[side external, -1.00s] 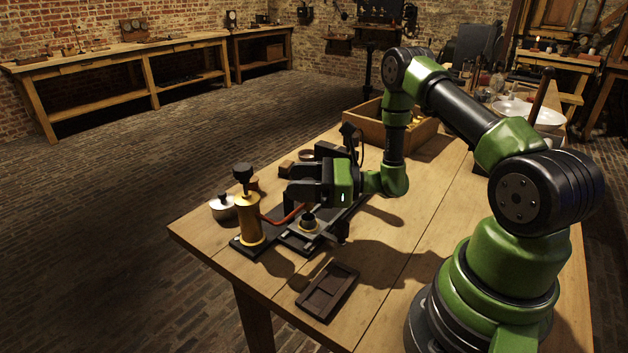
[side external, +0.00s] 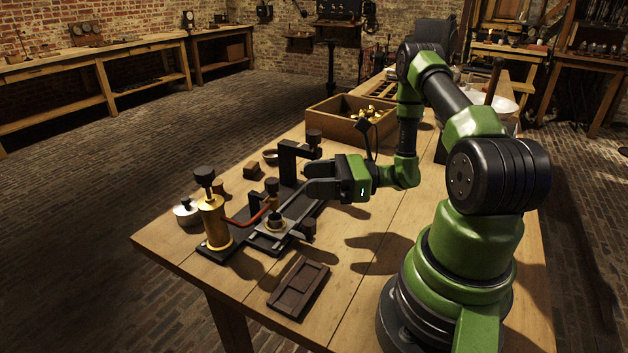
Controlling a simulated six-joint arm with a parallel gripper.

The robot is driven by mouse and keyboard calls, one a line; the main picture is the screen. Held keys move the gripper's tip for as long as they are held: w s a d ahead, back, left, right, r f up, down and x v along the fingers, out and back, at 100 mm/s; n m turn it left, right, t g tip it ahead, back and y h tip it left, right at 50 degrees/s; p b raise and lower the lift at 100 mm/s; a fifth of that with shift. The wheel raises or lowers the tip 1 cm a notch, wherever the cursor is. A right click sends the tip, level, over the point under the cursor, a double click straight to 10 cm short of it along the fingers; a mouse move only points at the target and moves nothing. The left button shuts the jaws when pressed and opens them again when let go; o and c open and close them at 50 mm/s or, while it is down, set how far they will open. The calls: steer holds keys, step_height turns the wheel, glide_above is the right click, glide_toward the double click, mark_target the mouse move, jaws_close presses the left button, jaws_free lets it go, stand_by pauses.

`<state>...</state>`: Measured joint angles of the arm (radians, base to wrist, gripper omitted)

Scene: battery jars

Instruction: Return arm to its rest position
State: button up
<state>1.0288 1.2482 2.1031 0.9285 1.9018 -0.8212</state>
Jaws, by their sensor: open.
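My gripper (side external: 308,178) is open, and I see nothing held between its fingers. It is level and points left, above the right side of the black fixture (side external: 307,212). The fixture carries a dark clamp frame (side external: 290,158) with a knob on top and a metal plate (side external: 272,236) with a small dark ring-shaped part (side external: 276,220). A brass cylinder (side external: 214,224) with a black knob stands at the fixture's left end. A red tube (side external: 246,217) runs from it towards the plate.
A small lidded pot (side external: 186,213) and small brown blocks (side external: 252,170) sit on the left. A wooden crate (side external: 335,128) with brass pieces stands behind.

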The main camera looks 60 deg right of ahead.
steer(key=s+a+r+n+g+y, duration=0.2)
steer(key=s+a+r+n+g, duration=0.2)
steer(key=a+r+n+g, duration=0.95)
steer(key=s+r+n+t+h, duration=0.5)
steer(key=s+r+n+h, duration=0.2)
steer(key=n, duration=0.5)
steer(key=h, duration=0.2)
steer(key=shift+s+t+h, duration=0.35)
steer(key=shift+s+h, duration=0.05)
steer(key=shift+a, duration=0.1)
steer(key=shift+c, duration=0.3)
